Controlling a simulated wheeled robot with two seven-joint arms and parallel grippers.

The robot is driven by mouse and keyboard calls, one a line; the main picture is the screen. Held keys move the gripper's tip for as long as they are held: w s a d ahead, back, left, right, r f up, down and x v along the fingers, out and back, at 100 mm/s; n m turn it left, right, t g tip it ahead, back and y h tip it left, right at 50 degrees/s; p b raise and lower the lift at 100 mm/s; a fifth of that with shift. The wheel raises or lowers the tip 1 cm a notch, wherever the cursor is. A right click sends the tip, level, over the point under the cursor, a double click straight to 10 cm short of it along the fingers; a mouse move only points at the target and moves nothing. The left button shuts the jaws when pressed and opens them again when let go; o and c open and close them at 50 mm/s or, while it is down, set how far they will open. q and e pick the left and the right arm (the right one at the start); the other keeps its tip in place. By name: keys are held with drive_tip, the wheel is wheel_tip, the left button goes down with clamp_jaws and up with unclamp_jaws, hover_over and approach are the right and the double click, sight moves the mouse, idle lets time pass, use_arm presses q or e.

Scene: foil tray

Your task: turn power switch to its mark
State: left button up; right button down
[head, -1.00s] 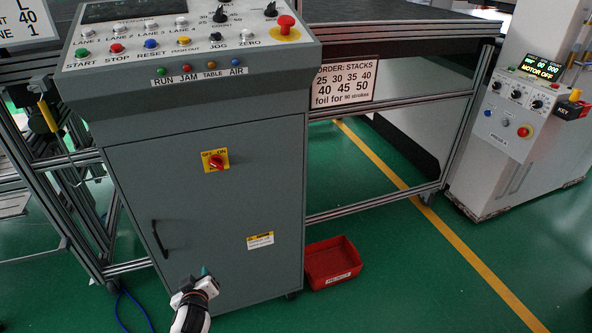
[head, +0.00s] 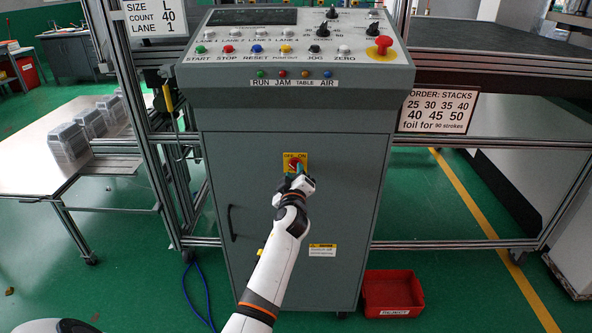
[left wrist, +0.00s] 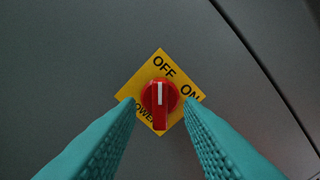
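The power switch is a red rotary knob (left wrist: 159,98) on a yellow plate (left wrist: 160,64) marked OFF, ON and POWER, on the grey cabinet door. In the left wrist view its white line points up toward OFF. In the head view the plate (head: 289,157) shows high on the door, with the knob partly hidden by my gripper. My left gripper (head: 297,174) is in front of the switch. Its two teal fingers (left wrist: 160,128) are apart, one on each side of the knob's lower part, with nothing between them that I can see gripped. My right gripper is not in view.
The control panel (head: 300,92) with buttons and a red emergency stop juts out above the door. A black door handle (head: 231,222) is at left. A red bin (head: 392,292) stands on the floor at right. Clear trays (head: 68,145) lie on a table at left.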

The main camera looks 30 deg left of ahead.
sight(295, 167)
use_arm(q)
drive_tip(key=shift+x, duration=1.3)
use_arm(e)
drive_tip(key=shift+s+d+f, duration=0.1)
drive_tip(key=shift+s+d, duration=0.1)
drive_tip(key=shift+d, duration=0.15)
use_arm(q)
clamp_jaws()
